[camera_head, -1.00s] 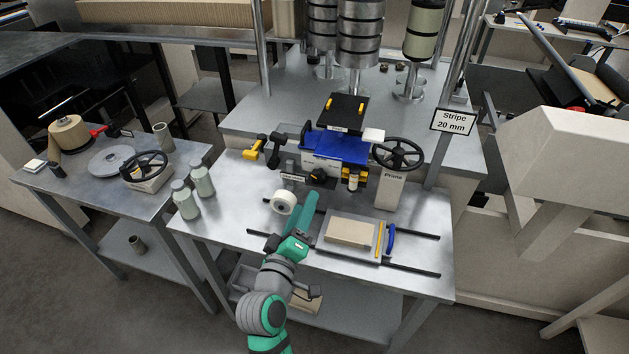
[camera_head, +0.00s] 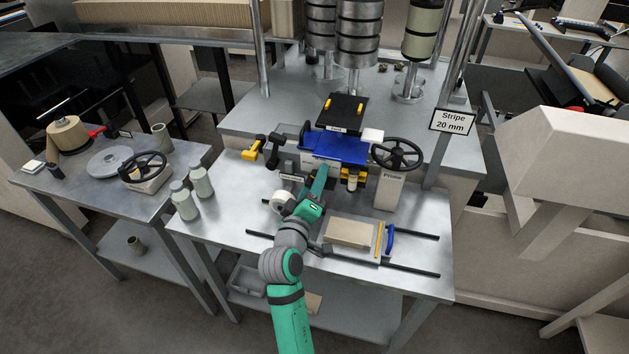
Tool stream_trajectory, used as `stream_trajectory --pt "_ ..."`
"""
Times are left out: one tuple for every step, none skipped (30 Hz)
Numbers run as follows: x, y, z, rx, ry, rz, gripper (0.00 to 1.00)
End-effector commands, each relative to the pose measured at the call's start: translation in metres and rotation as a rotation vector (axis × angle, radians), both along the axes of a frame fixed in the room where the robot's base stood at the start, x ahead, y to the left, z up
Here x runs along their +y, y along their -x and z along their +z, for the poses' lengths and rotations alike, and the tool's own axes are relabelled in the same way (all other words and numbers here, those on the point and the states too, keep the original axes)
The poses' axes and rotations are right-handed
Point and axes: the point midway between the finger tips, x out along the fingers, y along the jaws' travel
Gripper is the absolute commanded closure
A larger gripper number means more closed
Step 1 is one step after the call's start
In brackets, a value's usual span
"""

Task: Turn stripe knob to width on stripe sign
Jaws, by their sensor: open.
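The stripe sign (camera_head: 452,121) hangs on a post at the right and reads "Stripe 20 mm". My gripper (camera_head: 323,170) reaches up over the bench to the front of the machine with the blue top (camera_head: 340,147). Its teal fingers point at the area just below the blue part; the gap between them is too small to make out. The small black knob seen there earlier is now hidden behind my gripper. I cannot tell whether the fingers touch it. A small label plate (camera_head: 292,178) stands left of the fingers.
A black handwheel (camera_head: 398,153) on a post marked "Prime" stands right of the machine. A white tape roll (camera_head: 280,201) lies close left of my gripper. A cardboard block (camera_head: 350,231) lies to the right. Grey-green bottles (camera_head: 184,200) stand at the left.

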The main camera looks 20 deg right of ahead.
Motion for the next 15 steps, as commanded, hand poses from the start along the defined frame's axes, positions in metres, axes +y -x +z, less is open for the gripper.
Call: stream_trajectory --pt "0.0011 -0.0002 0.0000 0.000 0.000 0.001 0.50" --pt "0.0016 -0.0003 0.0001 0.000 0.000 0.002 0.55" --pt "0.0020 -0.0004 0.0001 0.000 0.000 0.002 0.64" --pt "0.0023 -0.0005 0.0001 -0.001 0.000 0.003 0.72" --pt "0.0024 -0.0005 0.0001 -0.001 0.000 0.003 0.79" --pt "0.0025 -0.0005 0.0002 -0.001 0.000 0.003 0.88" --pt "0.0028 -0.0005 0.0002 0.000 0.000 0.004 0.91" --pt "0.0029 -0.0007 0.0002 0.000 0.000 0.004 0.91" --pt "0.0031 -0.0008 0.0002 0.000 0.000 0.004 0.91" --pt "0.0032 -0.0008 0.0001 0.000 0.000 0.004 0.91" --pt "0.0031 -0.0008 0.0001 -0.001 -0.001 0.004 0.91" --pt "0.0030 -0.0007 0.0001 -0.001 -0.001 0.004 0.91" --pt "0.0028 -0.0006 0.0001 -0.003 -0.003 0.004 0.91" --pt "0.0027 -0.0006 0.0001 -0.004 -0.006 0.004 0.91" --pt "0.0022 -0.0004 0.0001 -0.007 -0.011 0.004 0.91"
